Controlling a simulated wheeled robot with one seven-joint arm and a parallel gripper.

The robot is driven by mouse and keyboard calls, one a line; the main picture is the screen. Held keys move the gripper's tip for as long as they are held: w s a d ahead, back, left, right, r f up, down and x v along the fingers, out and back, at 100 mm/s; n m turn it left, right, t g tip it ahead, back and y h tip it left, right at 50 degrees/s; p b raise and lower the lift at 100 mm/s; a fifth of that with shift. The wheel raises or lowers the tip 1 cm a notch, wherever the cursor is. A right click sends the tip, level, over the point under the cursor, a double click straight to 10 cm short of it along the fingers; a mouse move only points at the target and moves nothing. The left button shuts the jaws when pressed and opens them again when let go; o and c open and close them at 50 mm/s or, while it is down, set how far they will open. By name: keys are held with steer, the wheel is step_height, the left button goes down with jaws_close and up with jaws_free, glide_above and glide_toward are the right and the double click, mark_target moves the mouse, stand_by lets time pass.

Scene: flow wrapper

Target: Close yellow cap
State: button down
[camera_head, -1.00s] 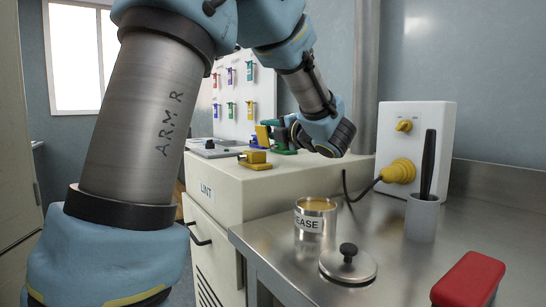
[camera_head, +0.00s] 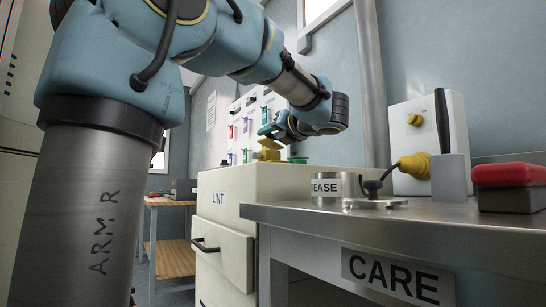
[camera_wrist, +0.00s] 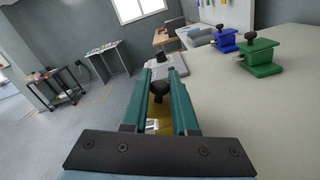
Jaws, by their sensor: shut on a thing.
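The yellow cap (camera_head: 268,144) shows at the fingertips of my gripper (camera_head: 268,132) in the head view, close above its yellow base (camera_head: 266,156) on the cream cabinet. I cannot tell the exact angle of the cap or whether it touches the base. In the wrist view the two teal fingers of my gripper (camera_wrist: 162,78) are closed in on a yellow part (camera_wrist: 165,114), the cap as far as I can tell. A black knob (camera_wrist: 158,90) shows between the fingers. The fingers hide much of the yellow parts.
A green block (camera_wrist: 260,57) and a blue block (camera_wrist: 223,38), both with black knobs, stand to the right on the cabinet top. The steel CARE bench (camera_head: 330,215) holds a can, a knobbed lid, a grey cup and a red-topped block (camera_head: 508,185).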

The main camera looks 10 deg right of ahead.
steer(key=n+b, duration=0.1)
steer(key=b, duration=0.1)
steer(key=f+n+b, duration=0.1)
steer(key=a+n+b, duration=0.1)
steer(key=b, duration=0.1)
steer(key=shift+s+f+b, duration=0.2)
steer(key=shift+f+b, duration=0.1)
steer(key=shift+f, duration=0.05)
steer(key=shift+n+b, duration=0.6)
steer(key=shift+n, duration=0.1)
steer(key=shift+a, duration=0.1)
steer(key=c, duration=0.7)
jaws_free()
steer(key=shift+r, duration=0.1)
steer(key=shift+s, duration=0.15)
steer(key=p+v, duration=0.1)
steer(key=v, duration=0.9)
steer(key=shift+s+p, duration=0.25)
steer(key=shift+p, duration=0.15)
